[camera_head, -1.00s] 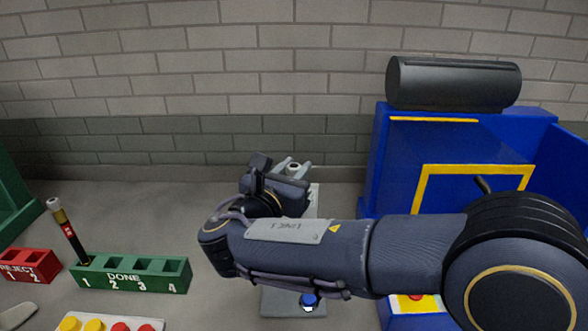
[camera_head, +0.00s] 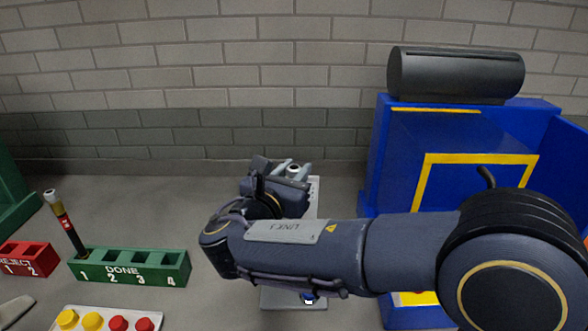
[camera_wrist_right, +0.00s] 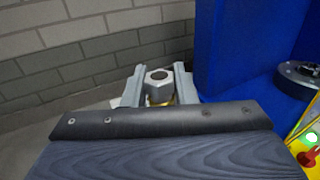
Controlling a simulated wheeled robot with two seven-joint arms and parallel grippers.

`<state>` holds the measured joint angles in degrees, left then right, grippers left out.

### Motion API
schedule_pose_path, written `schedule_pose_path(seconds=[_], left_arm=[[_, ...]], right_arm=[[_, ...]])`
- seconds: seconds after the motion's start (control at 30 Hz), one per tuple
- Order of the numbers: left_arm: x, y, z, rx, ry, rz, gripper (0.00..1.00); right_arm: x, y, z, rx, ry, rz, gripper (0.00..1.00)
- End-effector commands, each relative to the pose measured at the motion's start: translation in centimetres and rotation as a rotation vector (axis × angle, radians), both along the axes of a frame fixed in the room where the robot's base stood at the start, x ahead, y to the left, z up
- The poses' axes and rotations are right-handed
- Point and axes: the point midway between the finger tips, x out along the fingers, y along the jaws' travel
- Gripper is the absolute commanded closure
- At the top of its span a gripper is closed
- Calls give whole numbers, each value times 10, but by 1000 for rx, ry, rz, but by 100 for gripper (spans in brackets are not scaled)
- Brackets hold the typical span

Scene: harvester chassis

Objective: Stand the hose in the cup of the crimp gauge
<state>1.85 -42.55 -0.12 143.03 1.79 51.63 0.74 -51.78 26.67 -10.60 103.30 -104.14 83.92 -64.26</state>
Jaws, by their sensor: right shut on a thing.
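My right gripper (camera_head: 294,172) is shut on a hose, whose pale hex end fitting (camera_head: 293,169) shows between the fingertips. In the right wrist view the grey hex fitting (camera_wrist_right: 159,77) stands up between the two fingers, with its open bore facing up and a yellowish band below it. The rest of the hose is hidden. A grey plate (camera_head: 314,205) shows beside the gripper and may belong to the crimp gauge. The gauge's cup cannot be made out behind my arm, so I cannot tell whether the hose is in it. My left gripper is not recognisable in view.
Another hose (camera_head: 66,222) leans in slot 1 of the green DONE rack (camera_head: 150,277). A red REJECT rack (camera_head: 40,265) and a button panel (camera_head: 85,311) are at left. A blue machine (camera_head: 405,160) stands close at right. A brick wall is behind.

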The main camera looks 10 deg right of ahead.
Motion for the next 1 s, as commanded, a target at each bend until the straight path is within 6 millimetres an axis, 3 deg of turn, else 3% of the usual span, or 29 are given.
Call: schedule_pose_path(seconds=[1.0], left_arm=[[0,0,-24,0,0,0,54]], right_arm=[[0,0,-36,-1,-1,-1,100]])
